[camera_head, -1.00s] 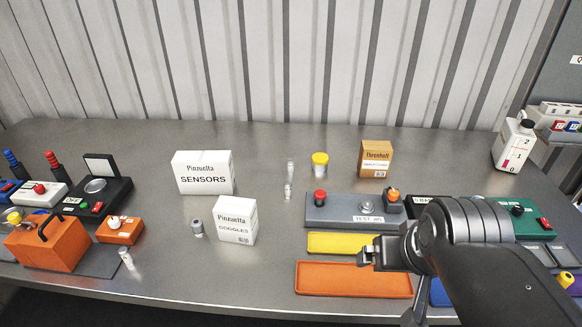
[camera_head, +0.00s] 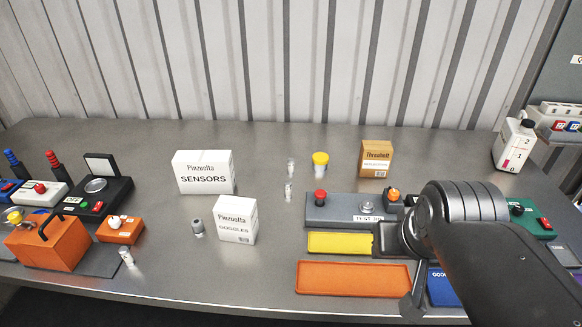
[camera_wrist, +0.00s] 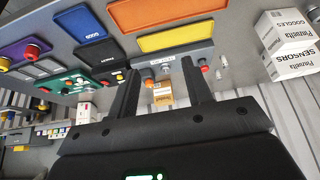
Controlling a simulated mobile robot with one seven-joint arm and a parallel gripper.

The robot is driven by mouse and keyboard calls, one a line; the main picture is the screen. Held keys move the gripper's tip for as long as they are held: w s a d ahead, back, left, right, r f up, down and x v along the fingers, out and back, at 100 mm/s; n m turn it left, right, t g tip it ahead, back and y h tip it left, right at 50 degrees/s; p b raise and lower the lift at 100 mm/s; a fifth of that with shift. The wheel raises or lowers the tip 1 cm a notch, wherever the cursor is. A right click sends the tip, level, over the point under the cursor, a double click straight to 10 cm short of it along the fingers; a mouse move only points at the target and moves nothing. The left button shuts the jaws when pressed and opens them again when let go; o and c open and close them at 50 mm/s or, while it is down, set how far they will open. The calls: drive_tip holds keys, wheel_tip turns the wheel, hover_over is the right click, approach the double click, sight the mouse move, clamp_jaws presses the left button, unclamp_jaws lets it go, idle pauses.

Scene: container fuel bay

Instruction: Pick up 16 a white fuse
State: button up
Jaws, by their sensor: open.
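Small whitish cylinders that look like fuses stand on the grey table. One (camera_head: 290,168) is left of a yellow-capped jar, another (camera_head: 288,191) is just in front of it, and a third (camera_head: 127,258) is near the front left edge. Printing on them is too small to read. In the wrist view, small pale cylinders (camera_wrist: 202,62) show beyond the right finger. My gripper (camera_wrist: 160,68) is open and empty, its fingers apart above the right part of the table. In the head view it is mostly hidden by my arm.
A grey test box (camera_head: 340,214) with red and orange knobs, a yellow tray (camera_head: 340,243) and an orange tray (camera_head: 352,278) lie left of my arm. White cartons (camera_head: 203,172), (camera_head: 235,219) stand mid-table. The yellow-capped jar (camera_head: 320,164) and brown box (camera_head: 376,158) stand behind.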

drive_tip(key=w+a+r, duration=0.1)
drive_tip(key=w+r, duration=0.1)
drive_tip(key=w, duration=0.4)
drive_tip(key=w+a+r, duration=0.2)
drive_tip(key=w, duration=0.3)
drive_tip(key=n+g+y, duration=0.1)
drive_tip(key=n, duration=0.2)
hover_over(291, 160)
drive_tip(key=s+d, duration=0.2)
drive_tip(key=s, duration=0.1)
wheel_tip(291, 160, down, 13)
drive_tip(key=x, duration=0.7)
drive_tip(key=a+x, duration=0.1)
drive_tip(key=x, duration=0.3)
drive_tip(key=shift+s+a+f, duration=0.1)
drive_tip(key=shift+s+a, duration=0.05)
drive_tip(key=shift+s, duration=0.1)
clamp_jaws()
